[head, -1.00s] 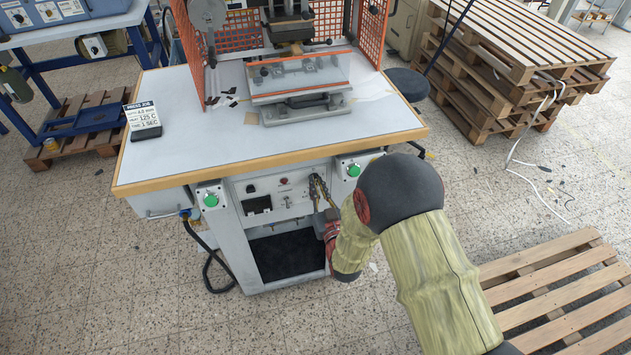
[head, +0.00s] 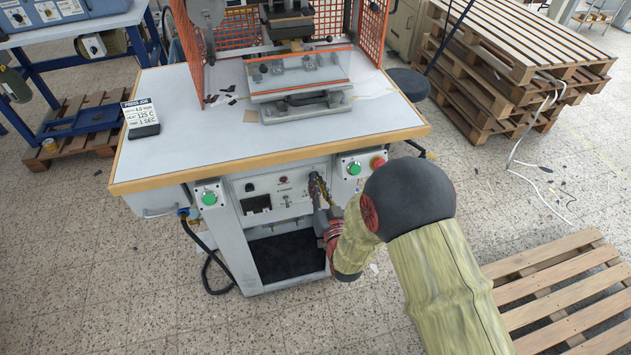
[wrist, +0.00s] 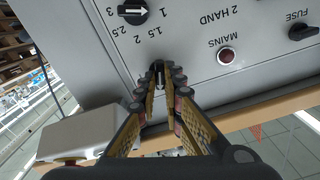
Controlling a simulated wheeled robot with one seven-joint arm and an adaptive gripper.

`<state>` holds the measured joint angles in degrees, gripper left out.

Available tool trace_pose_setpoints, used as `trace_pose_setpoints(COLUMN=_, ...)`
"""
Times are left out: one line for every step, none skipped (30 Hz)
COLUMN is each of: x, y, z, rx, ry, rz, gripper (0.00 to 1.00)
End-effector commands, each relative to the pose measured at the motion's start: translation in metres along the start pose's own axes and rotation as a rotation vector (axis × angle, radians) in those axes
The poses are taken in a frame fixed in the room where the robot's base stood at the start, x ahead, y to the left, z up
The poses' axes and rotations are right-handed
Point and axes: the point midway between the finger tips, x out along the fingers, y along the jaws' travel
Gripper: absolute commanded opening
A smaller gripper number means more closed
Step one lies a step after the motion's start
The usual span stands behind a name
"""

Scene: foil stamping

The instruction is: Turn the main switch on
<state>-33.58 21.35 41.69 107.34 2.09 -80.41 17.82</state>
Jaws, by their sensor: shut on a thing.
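The grey control panel (head: 268,212) is on the front of the press bench. My gripper (head: 315,179) reaches its upper right part, with the fingers pointing at the panel. In the wrist view my gripper (wrist: 158,76) is shut on a small dark switch (wrist: 158,68) standing out from the panel. The fingers hide most of the switch, so its position cannot be read. Beside it are the MAINS label and a red lamp (wrist: 227,56), which also shows in the head view (head: 283,180). I cannot tell clearly whether the lamp is lit.
A dial (wrist: 132,12) and a fuse knob (wrist: 303,32) are near the fingers. Green buttons (head: 209,198) (head: 354,168) flank the panel, with a red button (head: 377,163) at the right. The tabletop edge (head: 270,157) overhangs above. A pallet (head: 560,285) lies at right.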

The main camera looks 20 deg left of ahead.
Motion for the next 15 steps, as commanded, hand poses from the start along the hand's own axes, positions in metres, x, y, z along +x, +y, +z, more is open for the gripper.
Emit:
trace_pose_setpoints(x=-0.0001, y=0.0001, z=0.0, rx=0.0, ry=-0.001, rz=0.0, gripper=0.0)
trace_pose_setpoints(x=-0.0001, y=0.0, z=0.0, rx=0.0, ry=-0.001, rz=0.0, gripper=0.0)
trace_pose_setpoints(x=-0.0001, y=0.0, z=-0.0001, rx=-0.001, ry=-0.001, rz=0.0, gripper=0.0)
trace_pose_setpoints(x=-0.0001, y=0.0, z=0.0, rx=-0.001, ry=-0.001, rz=0.0, gripper=0.0)
trace_pose_setpoints(x=-0.0001, y=0.0, z=-0.0001, rx=-0.001, ry=-0.001, rz=0.0, gripper=0.0)
trace_pose_setpoints(x=-0.0001, y=0.0, z=0.0, rx=0.003, ry=0.0, rz=0.0, gripper=0.0)
trace_pose_setpoints(x=-0.0001, y=0.0001, z=0.0001, rx=0.01, ry=0.0, rz=0.0, gripper=0.0)
trace_pose_setpoints(x=0.0, y=0.0002, z=0.0002, rx=0.02, ry=0.0, rz=0.0, gripper=0.0)
trace_pose_setpoints(x=0.0001, y=0.0002, z=0.0002, rx=0.041, ry=0.001, rz=0.0, gripper=0.0)
trace_pose_setpoints(x=0.0001, y=0.0003, z=0.0003, rx=0.061, ry=0.001, rz=0.0, gripper=0.0)
trace_pose_setpoints(x=0.0001, y=0.0004, z=0.0005, rx=0.085, ry=0.002, rz=-0.001, gripper=0.0)
trace_pose_setpoints(x=0.0, y=0.0007, z=0.0009, rx=0.117, ry=0.002, rz=-0.001, gripper=0.0)
trace_pose_setpoints(x=0.0, y=0.0008, z=0.0012, rx=0.141, ry=0.001, rz=-0.001, gripper=0.0)
trace_pose_setpoints(x=-0.0001, y=0.0009, z=0.0013, rx=0.165, ry=0.001, rz=-0.001, gripper=0.0)
trace_pose_setpoints(x=-0.0001, y=0.001, z=0.0012, rx=0.196, ry=0.001, rz=-0.001, gripper=0.0)
